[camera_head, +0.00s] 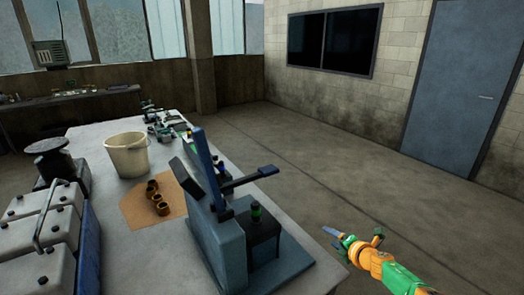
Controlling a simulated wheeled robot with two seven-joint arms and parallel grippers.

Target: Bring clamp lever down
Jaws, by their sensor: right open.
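A blue clamp fixture (219,240) stands on the near end of the table. Its blue clamp lever (250,179) sticks out to the right from the upright frame and slopes slightly upward toward its tip. A dark block with a green-banded cylinder (256,211) on top sits below the lever on the fixture's base. My right gripper (334,239), at the end of a green and orange arm, is open and empty. It is to the right of the fixture and lower in the picture than the lever, apart from both. My left gripper is out of view.
A cream bucket (127,158) and a brown mat (135,211) with several brass rings (160,207) are on the table (118,255), left of the fixture. A grey engine cover (38,235) is at the left. Open floor (345,165) lies to the right.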

